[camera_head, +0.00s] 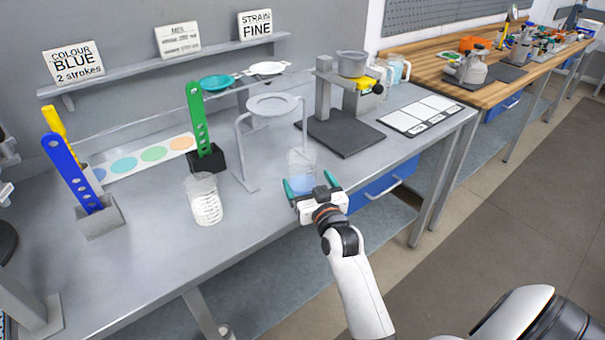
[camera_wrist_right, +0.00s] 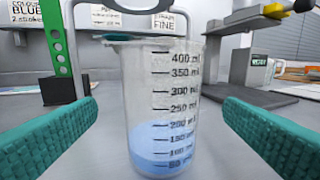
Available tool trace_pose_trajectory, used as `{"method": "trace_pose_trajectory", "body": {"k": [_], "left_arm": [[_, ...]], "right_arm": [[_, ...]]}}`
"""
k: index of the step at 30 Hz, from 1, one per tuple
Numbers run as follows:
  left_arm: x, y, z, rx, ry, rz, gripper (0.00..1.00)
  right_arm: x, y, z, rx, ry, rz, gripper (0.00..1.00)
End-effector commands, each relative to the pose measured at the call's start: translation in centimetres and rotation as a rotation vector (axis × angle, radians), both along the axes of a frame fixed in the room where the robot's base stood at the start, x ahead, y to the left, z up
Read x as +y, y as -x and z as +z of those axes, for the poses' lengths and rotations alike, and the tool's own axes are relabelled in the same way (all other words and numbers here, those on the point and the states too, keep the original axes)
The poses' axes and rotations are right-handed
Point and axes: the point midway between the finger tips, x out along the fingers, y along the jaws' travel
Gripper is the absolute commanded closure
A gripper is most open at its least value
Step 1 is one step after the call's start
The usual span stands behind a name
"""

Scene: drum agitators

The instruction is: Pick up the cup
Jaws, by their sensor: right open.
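A clear measuring cup (camera_head: 302,164) with some blue liquid stands upright near the front edge of the grey bench. In the right wrist view the cup (camera_wrist_right: 163,105) fills the middle, with black marks up to 400 ml. My right gripper (camera_head: 311,184) is open at the front of this cup. Its teal fingers show left and right of the cup with a gap on each side. How deep the cup sits between them cannot be told. A second cup (camera_head: 205,199), whitish with dark marks, stands farther left. No left gripper can be made out.
A ring stand (camera_head: 273,104) rises just behind the cup. A black block (camera_head: 208,160) holding a green perforated strip (camera_head: 196,118) stands to the left. A dark plate (camera_head: 342,134) with a grey post lies to the right. Bare bench lies between the two cups.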

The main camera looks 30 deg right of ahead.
Motion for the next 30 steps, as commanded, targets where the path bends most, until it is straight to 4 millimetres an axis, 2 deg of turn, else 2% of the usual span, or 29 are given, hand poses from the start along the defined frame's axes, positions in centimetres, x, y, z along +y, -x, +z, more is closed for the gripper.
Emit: {"method": "trace_pose_trajectory", "body": {"k": [9,19,28,30], "left_arm": [[0.2,0.1,0.8,0.001,-0.004,-0.002,0.64],[0.3,0.1,0.9,0.001,-0.004,-0.002,0.64],[0.3,0.1,0.9,0.001,-0.003,-0.001,0.64],[0.3,0.1,0.9,0.001,-0.003,-0.001,0.64]], "right_arm": [[-1.3,-4.1,-0.3,-0.001,0.000,0.000,0.09],[-1.4,-4.7,-0.4,0.000,0.000,0.000,0.09],[-1.4,-4.7,-0.4,0.000,0.000,0.000,0.58],[-1.4,-4.7,-0.4,-0.001,0.000,0.000,0.59]]}}
